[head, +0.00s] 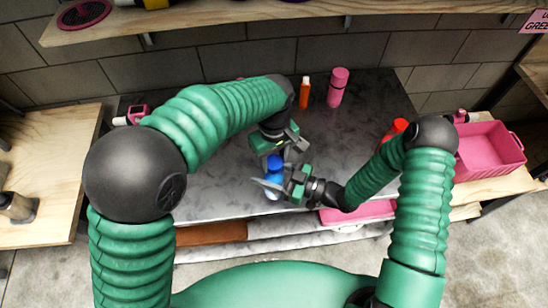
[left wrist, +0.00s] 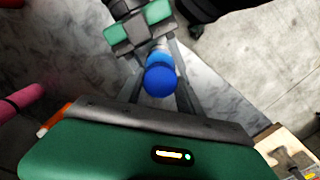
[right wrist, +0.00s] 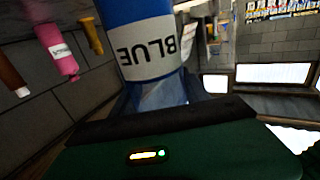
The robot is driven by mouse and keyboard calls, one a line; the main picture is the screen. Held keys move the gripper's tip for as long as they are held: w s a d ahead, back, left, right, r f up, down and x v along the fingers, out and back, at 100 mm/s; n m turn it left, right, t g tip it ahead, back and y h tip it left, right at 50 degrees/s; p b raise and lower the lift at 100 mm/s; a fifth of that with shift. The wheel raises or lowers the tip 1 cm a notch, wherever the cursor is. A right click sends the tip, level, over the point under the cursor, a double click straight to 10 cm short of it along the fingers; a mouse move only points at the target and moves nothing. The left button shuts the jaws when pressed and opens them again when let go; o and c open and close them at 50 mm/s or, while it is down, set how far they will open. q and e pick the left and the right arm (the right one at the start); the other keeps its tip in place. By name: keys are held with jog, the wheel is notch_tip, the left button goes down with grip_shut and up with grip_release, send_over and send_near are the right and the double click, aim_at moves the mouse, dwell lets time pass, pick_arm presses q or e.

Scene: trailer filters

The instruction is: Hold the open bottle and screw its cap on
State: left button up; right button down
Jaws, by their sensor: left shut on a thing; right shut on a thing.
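The blue bottle (head: 273,180) with a white label reading "BLUE" is between the jaws of my right gripper (head: 272,184), over the near part of the grey table. In the right wrist view the bottle (right wrist: 148,45) fills the upper middle, and its label text is upside down. My left gripper (head: 276,154) reaches down from above and is shut on the dark blue cap (left wrist: 160,80), seen end-on between its fingers. The cap is in line with the bottle's top; I cannot tell whether they touch. The bottle's mouth is hidden.
An orange bottle (head: 305,92) and a pink bottle (head: 338,87) stand at the back of the marbled grey table (head: 225,180). A red item (head: 394,130) is behind my right arm. A pink crate (head: 490,152) is at the right. A wooden shelf (head: 230,22) hangs above the back.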

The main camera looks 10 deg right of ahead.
pick_arm(q)
jog(key=shift+d, duration=0.1)
grip_shut()
jog(key=m, duration=0.6)
jog(key=shift+w, duration=0.1)
jog(key=m, duration=0.3)
jog(key=shift+m, duration=0.3)
jog(key=m, duration=0.5)
jog(key=o, duration=1.3)
grip_release()
jog(key=shift+r, duration=2.3)
jog(key=shift+c, duration=0.4)
